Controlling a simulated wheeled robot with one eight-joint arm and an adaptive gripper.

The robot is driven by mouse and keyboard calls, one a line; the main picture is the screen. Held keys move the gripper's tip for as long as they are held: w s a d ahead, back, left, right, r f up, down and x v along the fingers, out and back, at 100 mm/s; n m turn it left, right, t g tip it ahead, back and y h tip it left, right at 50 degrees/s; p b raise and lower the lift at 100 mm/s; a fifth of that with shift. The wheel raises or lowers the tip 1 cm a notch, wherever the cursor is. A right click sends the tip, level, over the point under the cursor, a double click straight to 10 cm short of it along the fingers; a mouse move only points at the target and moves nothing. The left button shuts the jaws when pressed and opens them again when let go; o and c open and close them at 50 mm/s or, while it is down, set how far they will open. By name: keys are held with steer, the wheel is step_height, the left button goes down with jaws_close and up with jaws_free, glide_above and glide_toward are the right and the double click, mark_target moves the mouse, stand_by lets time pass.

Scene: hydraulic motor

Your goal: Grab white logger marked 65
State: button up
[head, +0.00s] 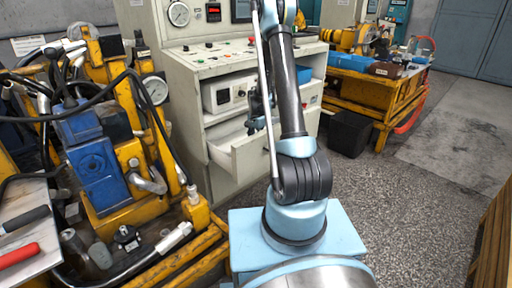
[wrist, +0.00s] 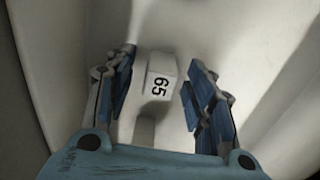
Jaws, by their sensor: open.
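The white logger (wrist: 158,78) bears the number 65 on a white label with black digits. In the wrist view it sits between the two blue fingers of my gripper (wrist: 156,92), with a gap on each side. My gripper is open and does not touch it on either side. The logger rests inside a pale container that looks like the open drawer (head: 245,150) of the grey console.
The pale wall of the drawer rises close around my gripper. The grey control console (head: 225,58) stands behind it. A yellow hydraulic rig with a blue block (head: 95,172) is at left. A black bin (head: 350,133) and a yellow workbench (head: 385,92) are at right. Open floor lies right.

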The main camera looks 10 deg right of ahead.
steer(key=c, duration=1.2)
steer(key=shift+o, duration=0.2)
